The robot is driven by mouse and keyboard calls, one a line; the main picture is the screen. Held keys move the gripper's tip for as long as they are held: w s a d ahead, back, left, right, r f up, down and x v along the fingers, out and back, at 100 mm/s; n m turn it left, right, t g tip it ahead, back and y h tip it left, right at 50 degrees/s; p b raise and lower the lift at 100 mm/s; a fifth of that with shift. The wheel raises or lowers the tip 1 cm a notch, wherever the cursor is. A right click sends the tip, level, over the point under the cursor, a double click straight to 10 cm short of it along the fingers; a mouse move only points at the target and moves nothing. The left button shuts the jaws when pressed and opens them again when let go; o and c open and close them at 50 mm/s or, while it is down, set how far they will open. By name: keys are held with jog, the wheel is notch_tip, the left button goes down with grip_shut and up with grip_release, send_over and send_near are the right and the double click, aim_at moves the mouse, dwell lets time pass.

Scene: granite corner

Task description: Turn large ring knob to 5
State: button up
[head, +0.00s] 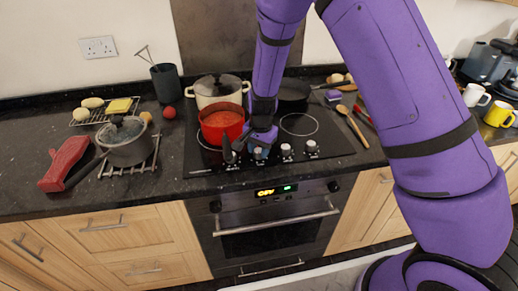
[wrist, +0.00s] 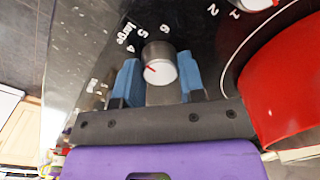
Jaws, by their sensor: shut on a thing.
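The large ring knob (wrist: 160,70) is a silver knob with a white face and a red pointer line. In the wrist view it sits between the two blue finger pads of my gripper (wrist: 158,86), which is shut on it. Numbers 4, 5 and 6 and the word "large" are printed on the black panel around it. The red pointer leans to the upper left, roughly toward the 4. In the head view my gripper (head: 250,148) is low at the hob's front edge, and it hides part of the knob row.
A red pot (head: 222,124) of red food stands close behind my gripper. A cream pot (head: 218,88) and a dark pan (head: 292,90) stand farther back. More knobs (head: 287,149) sit to the right. A lidded grey pot (head: 128,146) stands on a rack at left.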

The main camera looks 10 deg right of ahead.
aim_at(260, 151)
jog(key=shift+m, duration=1.2)
jog(key=o, duration=0.9)
jog(key=shift+r, duration=0.1)
jog(key=r, duration=1)
jog(key=shift+s+d+r, duration=0.15)
jog(key=shift+s+r, duration=0.1)
jog(key=shift+r, duration=0.1)
